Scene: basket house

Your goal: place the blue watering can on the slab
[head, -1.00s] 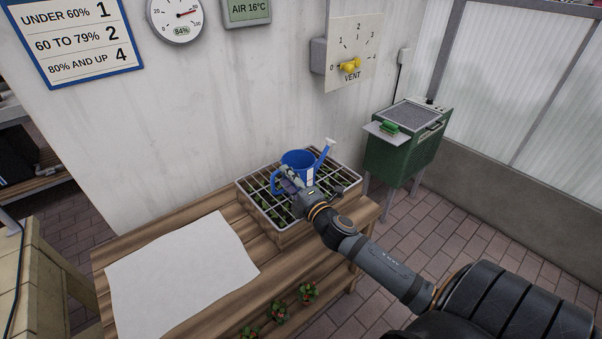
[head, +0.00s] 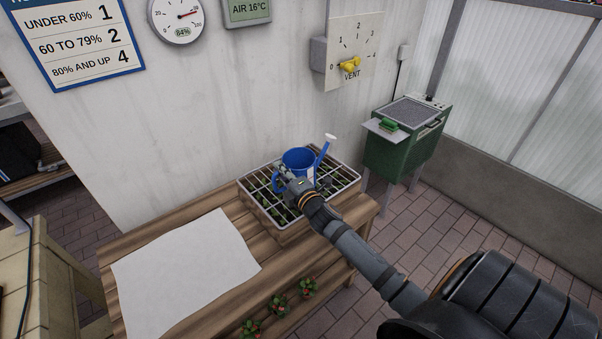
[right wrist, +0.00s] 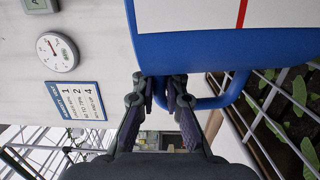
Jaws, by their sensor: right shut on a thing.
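The blue watering can (head: 299,160) is upright over the wire grid of the seedling tray, its white-tipped spout pointing up and right. I cannot tell whether its base touches the grid. My right gripper (head: 283,175) is shut on the can's blue handle at its left side. In the right wrist view the fingers (right wrist: 160,88) close around the handle (right wrist: 208,102), with the can's body (right wrist: 205,45) and its white label just above. The can's lower part is partly hidden by my gripper. No surface is clearly marked as the slab. My left gripper is out of view.
The seedling tray (head: 262,207) stands on the wooden bench (head: 250,285). A flat white sheet-like piece (head: 185,270) lies clear on the bench's left. Small red-flowered plants (head: 278,304) are at the front. A green cabinet (head: 402,155) with a grey top stands to the right; the wall is behind.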

